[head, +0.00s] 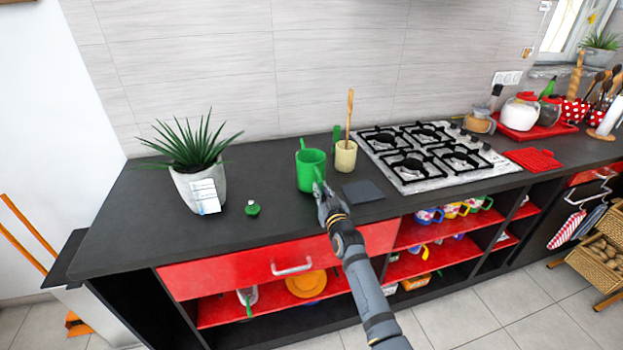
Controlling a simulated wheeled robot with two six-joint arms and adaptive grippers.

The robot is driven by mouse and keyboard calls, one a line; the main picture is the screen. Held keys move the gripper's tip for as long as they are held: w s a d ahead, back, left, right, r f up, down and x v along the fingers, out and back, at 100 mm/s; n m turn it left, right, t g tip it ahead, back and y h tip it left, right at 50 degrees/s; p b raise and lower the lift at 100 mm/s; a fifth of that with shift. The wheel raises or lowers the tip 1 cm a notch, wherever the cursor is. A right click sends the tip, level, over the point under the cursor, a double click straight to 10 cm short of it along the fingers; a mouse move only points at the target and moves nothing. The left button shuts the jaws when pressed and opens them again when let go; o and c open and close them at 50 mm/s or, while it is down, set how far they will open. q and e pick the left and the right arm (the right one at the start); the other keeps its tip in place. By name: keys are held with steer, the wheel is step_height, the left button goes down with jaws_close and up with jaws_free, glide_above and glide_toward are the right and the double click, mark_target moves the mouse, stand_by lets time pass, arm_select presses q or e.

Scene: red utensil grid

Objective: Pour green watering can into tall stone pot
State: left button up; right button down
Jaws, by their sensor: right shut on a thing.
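The green watering can (309,172) is upright over the dark counter, left of the beige cup; I cannot tell whether its base touches the counter. My right gripper (321,190) is shut on the can's near right side, and its fingers are small and partly hidden against it. A grey stone pot (181,190) with a spiky green plant (190,146) stands at the left of the counter, apart from the can. A white label (206,197) is on the pot's front. My left gripper is out of view.
A small green object (252,209) lies between pot and can. A beige cup (345,157) with a wooden spoon (349,115) stands right of the can, behind a dark square pad (363,191). A gas hob (433,155) is farther right. The counter's front left is clear.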

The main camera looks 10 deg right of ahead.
mark_target(320, 179)
steer(key=shift+r+p, duration=1.4)
steer(key=shift+r, duration=0.3)
steer(key=shift+w+f, duration=0.1)
